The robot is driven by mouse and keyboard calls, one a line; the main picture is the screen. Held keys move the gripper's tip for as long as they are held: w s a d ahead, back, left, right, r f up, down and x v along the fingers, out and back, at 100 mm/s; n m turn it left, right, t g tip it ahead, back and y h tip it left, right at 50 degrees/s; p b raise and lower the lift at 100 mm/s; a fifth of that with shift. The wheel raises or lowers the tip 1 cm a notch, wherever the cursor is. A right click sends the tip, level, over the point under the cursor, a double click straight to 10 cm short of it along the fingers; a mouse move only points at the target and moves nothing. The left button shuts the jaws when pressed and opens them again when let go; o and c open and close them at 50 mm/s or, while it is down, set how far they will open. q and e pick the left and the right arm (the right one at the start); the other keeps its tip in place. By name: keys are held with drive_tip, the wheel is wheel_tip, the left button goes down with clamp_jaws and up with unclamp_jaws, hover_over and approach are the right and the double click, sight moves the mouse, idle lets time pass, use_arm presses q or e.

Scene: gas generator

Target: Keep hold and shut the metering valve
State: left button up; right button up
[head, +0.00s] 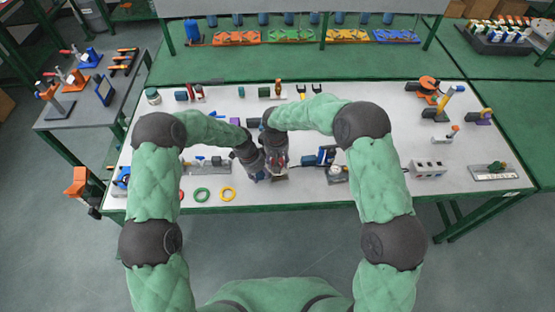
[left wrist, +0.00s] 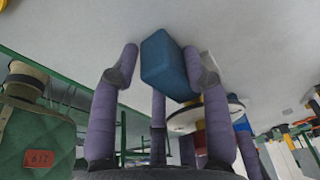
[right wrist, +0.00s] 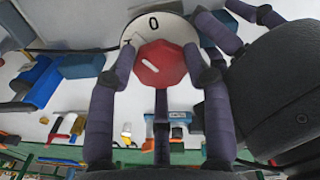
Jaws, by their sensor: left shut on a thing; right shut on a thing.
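The metering valve shows in the right wrist view as a red faceted knob (right wrist: 160,64) on a round white dial (right wrist: 172,27) marked 0. A white line on the knob points toward its upper left, away from the 0. My right gripper (right wrist: 159,50) is shut on this knob, a finger on each side. My left gripper (left wrist: 160,55) is shut on a blue block (left wrist: 168,66), which seems to be the valve's body. The dial's rim (left wrist: 207,113) shows beside it. In the head view both grippers meet at mid-table and mostly hide the valve.
The white table (head: 330,205) holds a green ring (head: 195,195), a yellow ring (head: 228,194), a blue device (head: 326,155) close right of my grippers, and a white switch box (head: 427,168) farther right. Several small parts line the back. The table front has some free room.

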drive_tip(key=shift+s+d+f, duration=0.1)
drive_tip(key=shift+s+f, duration=0.2)
drive_tip(key=o, duration=1.2)
drive_tip(key=shift+c, duration=0.2)
drive_tip(key=shift+w+r, duration=0.1)
drive_tip(key=shift+r, duration=0.05)
drive_tip(key=shift+w+r, duration=0.1)
drive_tip(key=shift+r, duration=0.55)
drive_tip(key=shift+s+r, duration=0.2)
drive_tip(key=shift+r, duration=1.45)
drive_tip(key=shift+s+r, duration=0.15)
drive_tip(key=shift+r, duration=1.45)
